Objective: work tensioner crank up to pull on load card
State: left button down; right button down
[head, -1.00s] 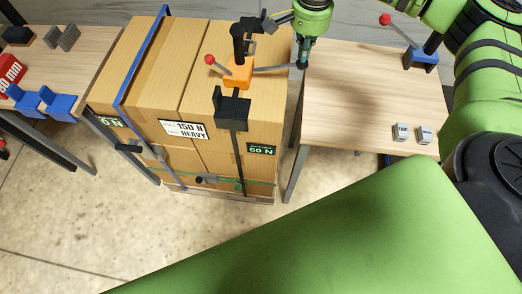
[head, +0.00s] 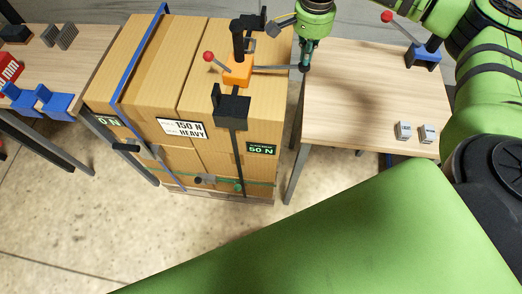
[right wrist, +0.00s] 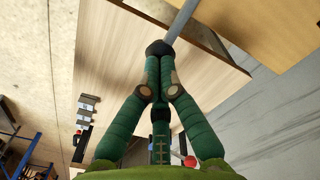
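The tensioner (head: 236,72) has an orange body, a black post and a red-ball lever (head: 208,57). It sits on top of the strapped carton stack. Its thin grey crank rod (head: 275,68) reaches right to my right gripper (head: 305,62). In the right wrist view the green fingers come together at the grey rod (right wrist: 182,20), at the dark tips (right wrist: 160,48); they look shut on its end. A white load card (head: 181,128) reading 150 N HEAVY is on the cartons' front. A dark 50 N card (head: 262,149) is lower right. My left gripper is not in view.
The cartons (head: 150,60) carry a blue strap (head: 140,68) and a black strap. A wooden table (head: 350,90) at right holds two small grey blocks (head: 404,131) and a blue-based lever (head: 424,55). A left table (head: 70,75) holds red and blue parts. Floor in front is clear.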

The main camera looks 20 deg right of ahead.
jog(key=shift+f, duration=0.25)
jog(key=shift+s+f+b, duration=0.1)
jog(key=shift+f+b, duration=0.3)
jog(key=shift+w+a+r+p, duration=0.15)
jog(key=shift+r+p, duration=0.6)
jog(key=shift+r, duration=0.4)
jog(key=shift+w+a+r+p, duration=0.15)
jog(key=shift+r+p, duration=0.55)
jog(key=shift+r, duration=0.5)
jog(key=shift+w+a+r+p, duration=0.15)
jog(key=shift+r+p, duration=0.6)
jog(key=shift+r, duration=0.4)
jog(key=shift+f, duration=0.1)
